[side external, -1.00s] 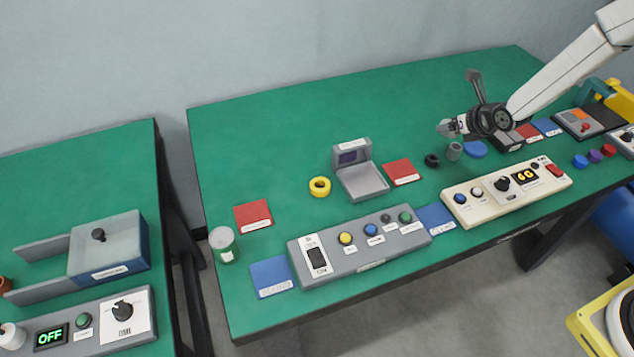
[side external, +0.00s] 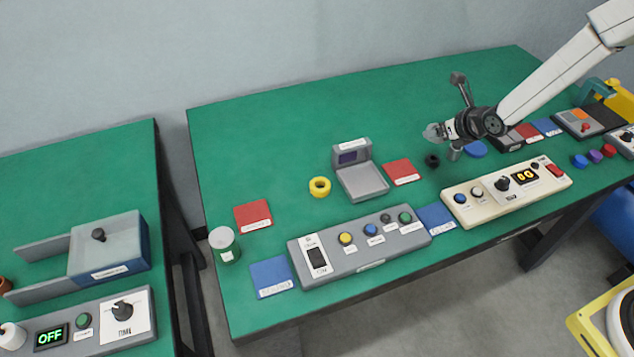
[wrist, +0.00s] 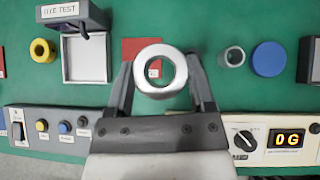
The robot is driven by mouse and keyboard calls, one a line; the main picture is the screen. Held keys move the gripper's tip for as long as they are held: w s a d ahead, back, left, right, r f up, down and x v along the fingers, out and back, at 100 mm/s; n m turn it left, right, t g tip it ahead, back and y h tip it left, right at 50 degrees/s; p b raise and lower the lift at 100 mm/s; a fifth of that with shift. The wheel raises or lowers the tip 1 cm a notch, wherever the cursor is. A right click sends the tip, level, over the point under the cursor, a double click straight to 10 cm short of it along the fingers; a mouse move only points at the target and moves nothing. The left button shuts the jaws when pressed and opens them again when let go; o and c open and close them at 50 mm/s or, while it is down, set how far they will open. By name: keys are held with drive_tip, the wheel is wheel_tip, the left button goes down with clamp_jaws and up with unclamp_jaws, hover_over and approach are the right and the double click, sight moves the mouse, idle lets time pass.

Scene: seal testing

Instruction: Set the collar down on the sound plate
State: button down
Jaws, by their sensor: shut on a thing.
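A silver ring-shaped collar (wrist: 160,72) is held between the two fingertips of my gripper (wrist: 161,80) in the wrist view. In the side view my gripper (side external: 432,132) is above the table, near the black ring (side external: 432,161); the collar there is too small to make out clearly. Red plates (side external: 403,172) and blue plates (side external: 436,219) with small labels lie on the table; I cannot read which is the sound plate. In the wrist view a red plate (wrist: 138,47) is partly hidden behind the collar.
A grey dye-test stand (side external: 362,183) and a yellow ring (side external: 319,187) are left of my gripper. A grey cylinder (wrist: 232,56) and blue disc (wrist: 270,58) are to its right. Control boxes (side external: 360,246) line the front edge. The green table's back left is clear.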

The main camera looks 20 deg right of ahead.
drive_tip(key=s+a+n+g+y, duration=0.2)
drive_tip(key=s+a+n+y, duration=0.15)
drive_tip(key=s+a, duration=0.65)
drive_tip(key=s+a+n+g+y, duration=0.2)
drive_tip(key=s+a+n, duration=0.3)
drive_tip(key=a, duration=0.8)
drive_tip(key=s+a+n+g+y, duration=0.2)
drive_tip(key=s+a+n, duration=0.2)
drive_tip(key=s+a, duration=0.6)
hover_over(260, 272)
drive_tip(key=s+d, duration=0.2)
drive_tip(key=d, duration=0.2)
drive_tip(key=shift+t, duration=0.3)
drive_tip(key=f, duration=0.7)
drive_tip(key=shift+s+a+f, duration=0.15)
drive_tip(key=shift+a+f, duration=0.05)
drive_tip(key=shift+f, duration=0.1)
drive_tip(key=shift+w+a+f, duration=0.3)
drive_tip(key=shift+w+f, duration=0.05)
drive_tip(key=shift+f, duration=0.15)
drive_tip(key=shift+f, duration=0.1)
drive_tip(key=shift+w+a+f, duration=0.15)
drive_tip(key=shift+f, duration=1.6)
